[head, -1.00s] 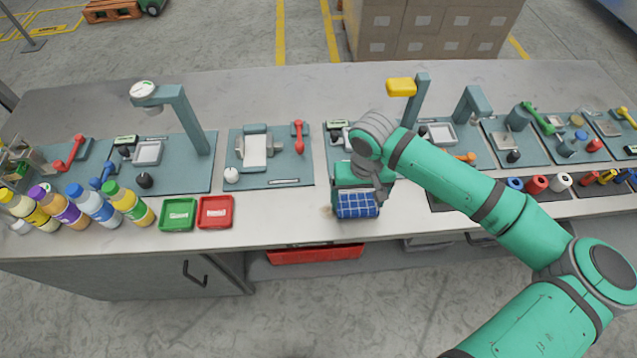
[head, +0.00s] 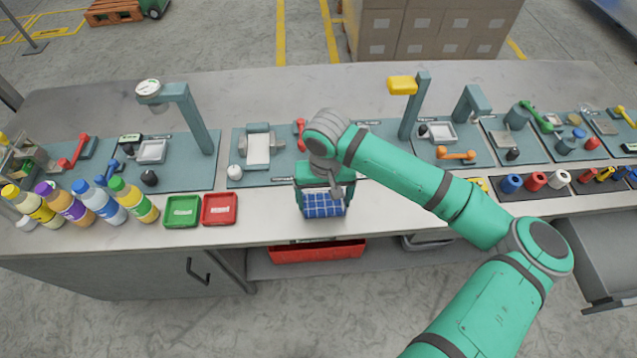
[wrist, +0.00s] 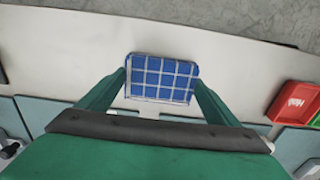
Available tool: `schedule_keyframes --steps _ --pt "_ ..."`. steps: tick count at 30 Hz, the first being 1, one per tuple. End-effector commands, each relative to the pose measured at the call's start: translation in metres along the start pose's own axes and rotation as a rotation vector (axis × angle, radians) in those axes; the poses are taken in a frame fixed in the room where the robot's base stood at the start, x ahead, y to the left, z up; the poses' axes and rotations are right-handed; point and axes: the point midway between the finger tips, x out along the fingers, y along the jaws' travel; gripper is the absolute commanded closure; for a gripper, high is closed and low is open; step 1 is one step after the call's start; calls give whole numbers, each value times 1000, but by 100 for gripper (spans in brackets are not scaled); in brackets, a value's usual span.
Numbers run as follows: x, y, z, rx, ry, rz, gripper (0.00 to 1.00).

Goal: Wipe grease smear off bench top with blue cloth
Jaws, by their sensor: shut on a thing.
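In the wrist view the cloth (wrist: 160,80) sits between my two green fingers (wrist: 161,74). No grease smear shows on the bare bench around the cloth in either current view. Whatever lies under the cloth and gripper is hidden. Whether the cloth presses on the bench I cannot tell.
A green tray (head: 182,211) and red tray (head: 220,209) stand left of the cloth, with several bottles (head: 97,203) further left. Teal mats with fixtures line the bench behind. A red bin (head: 316,252) is below the front edge. Bare bench lies right of the cloth.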

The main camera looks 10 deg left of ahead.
Motion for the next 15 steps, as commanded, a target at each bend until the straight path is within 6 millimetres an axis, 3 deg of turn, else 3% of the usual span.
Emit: schedule_keyframes --steps 5,8,15 --pt "-3 -10 -3 3 1 -1 36" --pt "-24 -10 -3 -1 3 0 36" --pt "-44 -11 -2 -1 1 0 36"
